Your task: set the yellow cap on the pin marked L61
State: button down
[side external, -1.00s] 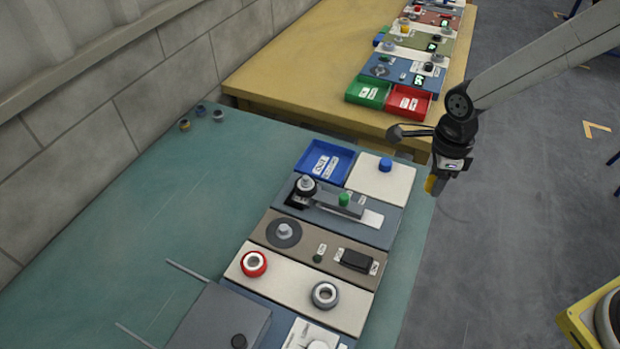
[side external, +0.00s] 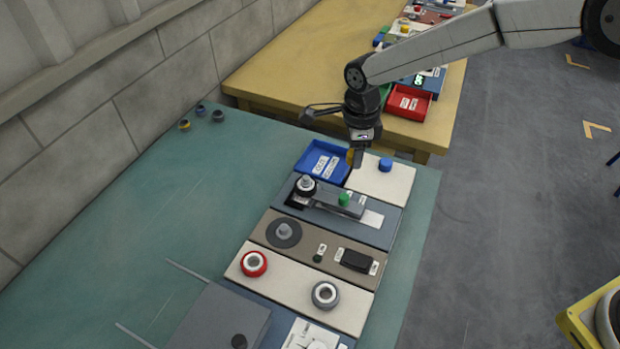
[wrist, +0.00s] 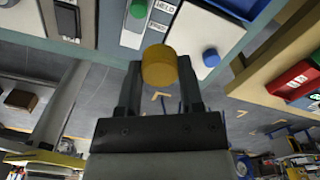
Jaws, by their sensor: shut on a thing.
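My gripper (side external: 356,158) is shut on the yellow cap (wrist: 159,66), which fills the space between the fingertips in the wrist view. In the side view the cap (side external: 350,157) shows as a small yellow patch, partly hidden by a finger. It is held in the air near the blue tray and the white panel with a blue knob. I cannot make out a pin marked L61 in either view; the small labels are not legible enough.
A blue tray (side external: 303,158) with white labels stands at the row's far end. Beside it is a white panel (side external: 402,184) with a blue knob (side external: 385,164). A green knob (side external: 344,199) stands on the blue-grey panel. Several small rings lie at the back left; the table's left side is mostly clear.

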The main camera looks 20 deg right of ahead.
jog(key=n, duration=0.2)
send_over(306, 177)
jog(key=d, duration=0.2)
jog(key=shift+a+f, duration=0.3)
jog(key=shift+a, duration=0.2)
jog(key=shift+a+f, duration=0.25)
jog(key=shift+a, duration=0.2)
jog(key=shift+f, duration=0.2)
jog(key=shift+f, duration=2.5)
jog(key=shift+c, duration=0.7)
grip_release()
jog(key=shift+r, duration=0.1)
